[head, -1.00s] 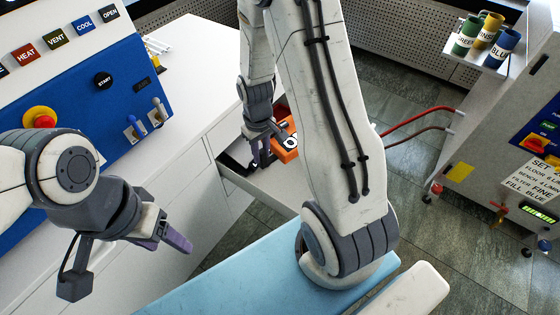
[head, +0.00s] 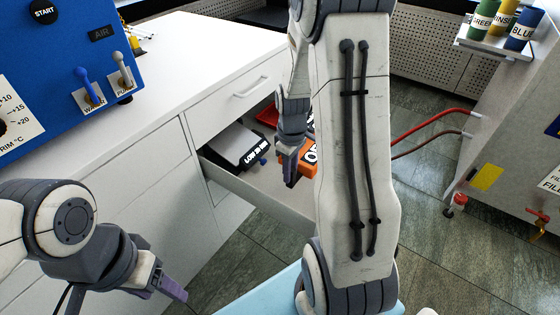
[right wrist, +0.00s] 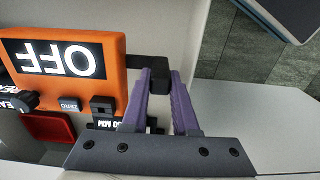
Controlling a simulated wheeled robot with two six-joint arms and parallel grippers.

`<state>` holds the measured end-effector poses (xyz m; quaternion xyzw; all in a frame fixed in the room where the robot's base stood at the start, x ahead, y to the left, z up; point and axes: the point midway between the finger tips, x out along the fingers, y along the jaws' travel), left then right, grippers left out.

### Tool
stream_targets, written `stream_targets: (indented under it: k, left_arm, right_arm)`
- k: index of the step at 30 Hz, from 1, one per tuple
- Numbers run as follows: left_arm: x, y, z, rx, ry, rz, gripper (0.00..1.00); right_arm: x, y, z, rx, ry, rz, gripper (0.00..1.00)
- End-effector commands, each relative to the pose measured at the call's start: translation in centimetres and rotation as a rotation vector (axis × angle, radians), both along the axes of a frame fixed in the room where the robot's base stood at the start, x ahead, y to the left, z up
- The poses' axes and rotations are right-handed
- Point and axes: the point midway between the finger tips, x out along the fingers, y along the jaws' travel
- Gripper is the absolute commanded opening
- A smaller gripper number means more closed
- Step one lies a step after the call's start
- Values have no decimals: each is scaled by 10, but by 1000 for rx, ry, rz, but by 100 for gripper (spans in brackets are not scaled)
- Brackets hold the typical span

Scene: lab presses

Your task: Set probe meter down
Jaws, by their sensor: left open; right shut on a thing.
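The probe meter is an orange box (head: 308,158) over the open drawer in the head view, partly hidden behind my right arm. In the right wrist view its orange body (right wrist: 118,68) shows a lit display reading OFF, upside down. My right gripper (head: 288,172) is shut on the black stub at the meter's side; the purple fingers (right wrist: 160,78) sit around that stub. I cannot tell whether the meter touches the drawer floor. My left gripper (head: 172,288) is open and empty, low at the left in front of the white cabinet.
The open drawer (head: 262,195) also holds a grey-and-black device (head: 238,147) and a red item (head: 268,115). A white counter (head: 190,65) and blue panel (head: 50,75) stand left. Green, yellow and blue cups sit on a shelf (head: 490,45) at right.

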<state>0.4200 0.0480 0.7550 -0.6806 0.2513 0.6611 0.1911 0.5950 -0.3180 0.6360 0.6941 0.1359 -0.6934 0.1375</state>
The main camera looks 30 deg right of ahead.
Motion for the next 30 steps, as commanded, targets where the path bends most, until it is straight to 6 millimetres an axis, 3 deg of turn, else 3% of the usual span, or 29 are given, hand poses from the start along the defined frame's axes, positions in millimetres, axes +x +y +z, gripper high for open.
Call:
stream_targets:
  k: [9, 16, 21, 30]
  left_arm:
    - [0, 0, -25, -1, -1, 0, 62]
    - [0, 0, -31, 0, 0, 0, 62]
    - [0, 0, -42, 0, 0, 0, 62]
    - [0, 0, -41, 0, 0, 0, 62]
  right_arm:
    - [-1, -1, -55, 1, 1, 4, 0]
    - [0, -1, -72, 0, 0, 4, 0]
    - [-1, -1, -97, 1, 1, 4, 0]
    - [0, -1, -101, -1, -3, 3, 0]
